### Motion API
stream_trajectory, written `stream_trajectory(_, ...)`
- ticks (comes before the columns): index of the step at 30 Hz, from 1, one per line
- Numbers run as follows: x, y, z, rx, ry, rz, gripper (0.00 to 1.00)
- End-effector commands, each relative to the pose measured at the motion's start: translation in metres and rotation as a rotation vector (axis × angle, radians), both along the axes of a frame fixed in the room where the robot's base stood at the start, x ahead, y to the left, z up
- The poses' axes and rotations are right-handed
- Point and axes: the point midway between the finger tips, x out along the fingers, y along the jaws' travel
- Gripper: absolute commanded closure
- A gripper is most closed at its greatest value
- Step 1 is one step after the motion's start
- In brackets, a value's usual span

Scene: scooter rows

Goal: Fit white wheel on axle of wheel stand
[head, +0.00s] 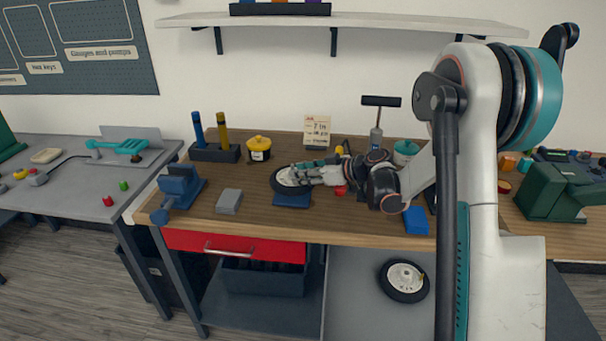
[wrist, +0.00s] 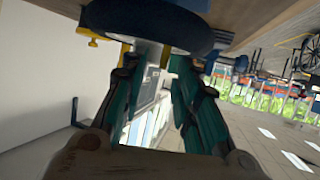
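A wheel with a white hub and black tyre (head: 283,182) is at my gripper's fingertips, over the blue base of the wheel stand (head: 292,201). My gripper (head: 306,174) reaches in from the right. In the wrist view the tyre (wrist: 150,28) fills the top, and the fingertips (wrist: 151,64) close on both sides of the pale hub part. The axle is hidden, so I cannot tell whether the wheel is around it.
Another white-hubbed wheel (head: 403,280) is below the bench. On the bench are a grey block (head: 229,201), a blue vise (head: 179,188), a yellow pot (head: 259,148), a pump (head: 377,128) and a blue box (head: 415,220). The front left of the top has some free room.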

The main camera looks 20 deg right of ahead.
Motion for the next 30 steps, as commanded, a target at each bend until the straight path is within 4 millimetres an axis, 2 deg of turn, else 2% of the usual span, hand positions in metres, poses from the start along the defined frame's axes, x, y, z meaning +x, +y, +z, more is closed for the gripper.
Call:
stream_trajectory(8,-0.005,-0.006,0.003,-0.001,0.001,-0.002,0.71)
stream_trajectory(21,-0.057,-0.061,0.034,-0.001,0.001,-0.002,0.71)
stream_trajectory(30,-0.076,-0.08,0.045,0.0,0.0,-0.001,0.71)
